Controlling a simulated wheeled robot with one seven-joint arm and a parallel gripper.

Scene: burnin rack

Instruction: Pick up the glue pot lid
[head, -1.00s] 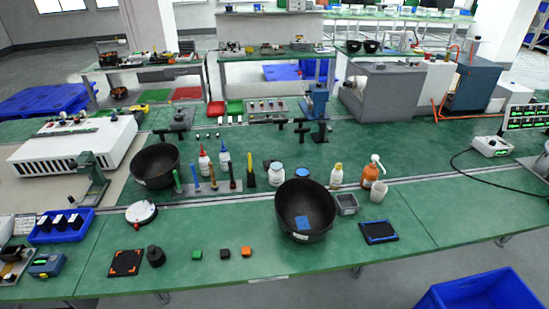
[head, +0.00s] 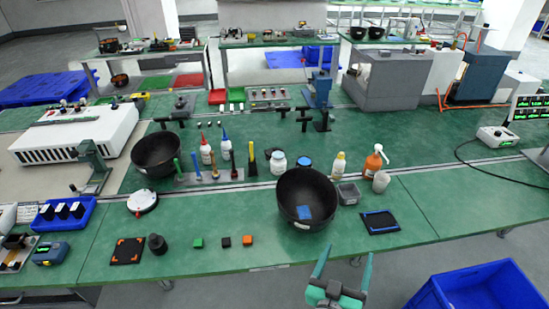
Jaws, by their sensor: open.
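I cannot tell for sure which item is the glue pot lid. A small round blue top (head: 305,162) shows just behind the large black bowl (head: 289,205), which hides what is below it. A white jar (head: 278,163) stands to its left. My gripper (head: 345,254) shows at the bottom of the head view, green, with its two fingers apart and nothing between them. It is in front of the bench's near edge, well short of the jars.
A grey bin (head: 347,193), an orange spray bottle (head: 373,163) and a white cup (head: 381,182) stand right of the bowl. A tool rack (head: 210,177) stands left. A blue crate (head: 478,288) is on the floor. The bench front near the small blocks is fairly clear.

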